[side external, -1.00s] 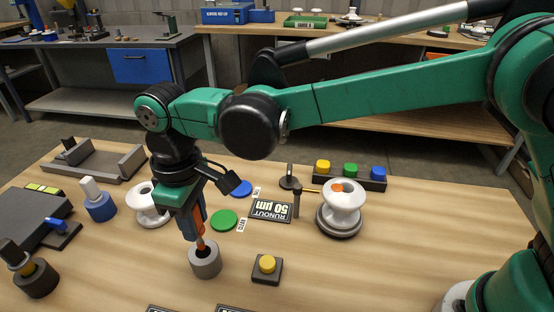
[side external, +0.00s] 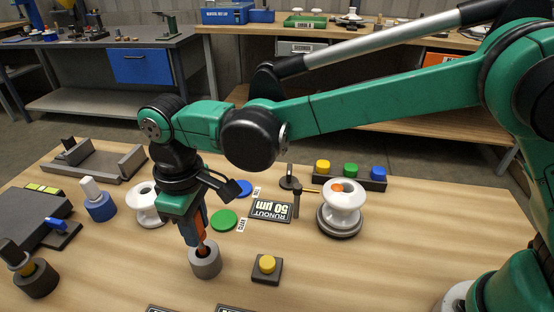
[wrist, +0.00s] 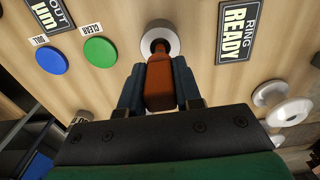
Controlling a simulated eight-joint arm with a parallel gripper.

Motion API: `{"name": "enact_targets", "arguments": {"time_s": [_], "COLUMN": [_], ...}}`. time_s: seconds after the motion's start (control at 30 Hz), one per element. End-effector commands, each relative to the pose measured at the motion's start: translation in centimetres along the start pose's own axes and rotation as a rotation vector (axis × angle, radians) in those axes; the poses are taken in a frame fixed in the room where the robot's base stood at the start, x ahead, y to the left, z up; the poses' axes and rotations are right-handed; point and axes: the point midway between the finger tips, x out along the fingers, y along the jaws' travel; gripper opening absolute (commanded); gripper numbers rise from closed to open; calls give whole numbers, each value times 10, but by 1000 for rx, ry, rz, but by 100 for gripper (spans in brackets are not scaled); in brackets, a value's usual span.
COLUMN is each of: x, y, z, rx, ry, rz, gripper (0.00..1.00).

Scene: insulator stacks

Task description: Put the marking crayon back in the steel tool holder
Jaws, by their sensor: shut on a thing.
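The marking crayon (side external: 203,247) is reddish brown and points down, a little tilted. My gripper (side external: 196,238) is shut on it, with a dark blue finger on each side; the wrist view shows the crayon's body (wrist: 159,82) between them. The steel tool holder (side external: 206,265) is a short grey cylinder standing on the table, straight below my gripper. The crayon's lower end is at the holder's dark opening and appears to be inside it. In the wrist view the holder's pale rim (wrist: 174,36) surrounds the crayon's far end. How deep it sits is hidden.
A yellow button box (side external: 267,270) stands close to the holder's right. Green (side external: 224,221) and blue discs lie behind it. A white insulator (side external: 146,204) and a blue-based piece (side external: 98,203) stand to the left. Another insulator (side external: 342,199) stands to the right. The front right table is clear.

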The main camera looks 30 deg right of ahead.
Motion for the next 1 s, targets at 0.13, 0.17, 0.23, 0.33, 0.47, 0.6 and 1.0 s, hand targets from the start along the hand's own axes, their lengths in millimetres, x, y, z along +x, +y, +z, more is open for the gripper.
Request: {"name": "enact_targets", "arguments": {"time_s": [0.13, 0.17, 0.23, 0.33, 0.47, 0.6, 1.0], "x": [4, 4, 6, 9, 12, 16, 26], "y": [0, 0, 0, 0, 0, 0, 0], "z": [0, 0, 0, 0, 0, 0, 0], "rx": [0, 0, 0, 0, 0, 0, 0], "ry": [0, 0, 0, 0, 0, 0, 0], "rz": [0, 0, 0, 0, 0, 0, 0], "gripper": [0, 0, 0, 0, 0, 0, 0]}}
